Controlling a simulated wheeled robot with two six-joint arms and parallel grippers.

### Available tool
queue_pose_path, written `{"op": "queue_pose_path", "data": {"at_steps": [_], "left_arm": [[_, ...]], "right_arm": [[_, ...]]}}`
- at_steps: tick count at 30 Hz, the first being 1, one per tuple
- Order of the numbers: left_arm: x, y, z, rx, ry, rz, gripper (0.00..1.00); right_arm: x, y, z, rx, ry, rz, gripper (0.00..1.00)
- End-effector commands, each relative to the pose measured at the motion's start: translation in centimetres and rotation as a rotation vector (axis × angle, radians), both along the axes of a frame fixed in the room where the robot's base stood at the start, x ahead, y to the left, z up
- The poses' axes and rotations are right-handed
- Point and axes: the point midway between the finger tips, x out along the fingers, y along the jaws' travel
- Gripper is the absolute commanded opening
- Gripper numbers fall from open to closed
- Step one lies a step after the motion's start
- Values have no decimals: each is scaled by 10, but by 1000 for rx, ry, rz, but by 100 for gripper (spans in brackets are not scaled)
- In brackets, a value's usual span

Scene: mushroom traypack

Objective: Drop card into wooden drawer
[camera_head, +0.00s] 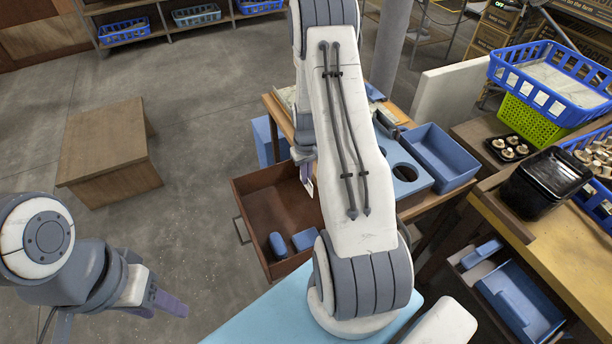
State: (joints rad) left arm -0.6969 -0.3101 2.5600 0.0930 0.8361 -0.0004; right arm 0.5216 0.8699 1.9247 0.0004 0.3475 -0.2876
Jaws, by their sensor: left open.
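The wooden drawer (255,217) is pulled open in the middle of the view, with two small blue objects (277,244) near its front. My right gripper (307,176) points down over the right part of the drawer. My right arm covers much of it, so whether it is open or shut, and whether it holds the card, cannot be told. I cannot make out a card anywhere. My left gripper (170,303) is open at the lower left, in front of the drawer and apart from it.
A blue bin (455,158) and a blue holed panel (403,173) sit on the table right of my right arm. A black container (545,180) and mushroom trays (509,148) stand farther right. A low wooden table (105,145) is at the left; the floor between is clear.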

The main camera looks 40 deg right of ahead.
Motion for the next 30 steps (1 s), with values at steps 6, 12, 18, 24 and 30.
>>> {"op": "queue_pose_path", "data": {"at_steps": [6, 12, 18, 24, 30], "left_arm": [[0, 0, -25, 0, 0, 0, 50], [0, 0, -42, 0, 0, 0, 50], [0, 0, -44, 0, 0, 0, 50], [0, 0, -44, 0, 0, 0, 50], [0, 0, -44, 0, 0, 0, 50]], "right_arm": [[-1, 0, -29, 0, 1, -1, 0], [0, 0, -50, 0, 0, -1, 0], [0, 0, -53, 0, 0, -1, 0], [0, 0, -53, 0, 0, -1, 18], [0, 0, -53, 0, 0, -1, 37]]}}
